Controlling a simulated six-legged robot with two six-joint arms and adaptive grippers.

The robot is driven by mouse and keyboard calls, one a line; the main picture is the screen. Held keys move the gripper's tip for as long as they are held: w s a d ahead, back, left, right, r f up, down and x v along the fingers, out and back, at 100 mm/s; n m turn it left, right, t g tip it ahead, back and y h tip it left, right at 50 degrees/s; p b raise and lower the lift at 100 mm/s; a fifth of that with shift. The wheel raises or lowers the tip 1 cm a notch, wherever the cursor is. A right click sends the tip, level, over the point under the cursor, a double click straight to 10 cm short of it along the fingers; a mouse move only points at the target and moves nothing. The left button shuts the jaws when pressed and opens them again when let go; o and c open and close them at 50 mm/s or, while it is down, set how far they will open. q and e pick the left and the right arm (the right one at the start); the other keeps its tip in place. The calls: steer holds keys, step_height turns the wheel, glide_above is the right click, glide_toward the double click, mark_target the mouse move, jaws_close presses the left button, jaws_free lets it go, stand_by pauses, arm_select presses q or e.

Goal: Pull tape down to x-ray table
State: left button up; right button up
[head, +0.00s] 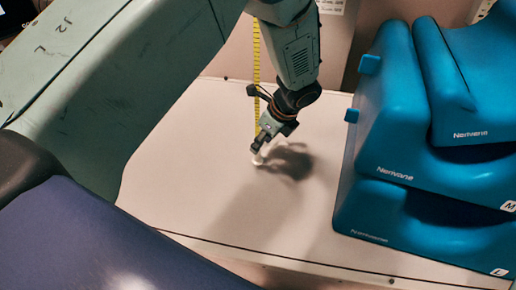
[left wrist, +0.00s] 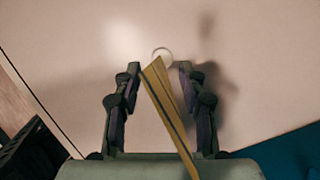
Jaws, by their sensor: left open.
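A yellow measuring tape (head: 257,75) hangs down from the top of the head view to my left gripper (head: 262,146). In the left wrist view the tape (left wrist: 170,103) runs between the two fingers of my left gripper (left wrist: 160,70), which are apart. A white round piece (left wrist: 162,54) shows at the tape's lower end, just beyond the fingertips. The pale x-ray table (head: 215,150) lies below; the gripper is low over it, and I cannot tell whether the white piece touches it. My right gripper is not in view.
Blue foam wedges (head: 395,130) are stacked on the right of the table. A dark blue padded surface (head: 95,245) is at the lower left. The table is bare around the gripper and in front of it.

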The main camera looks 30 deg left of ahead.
arm_select(q)
steer(key=shift+v, duration=2.7)
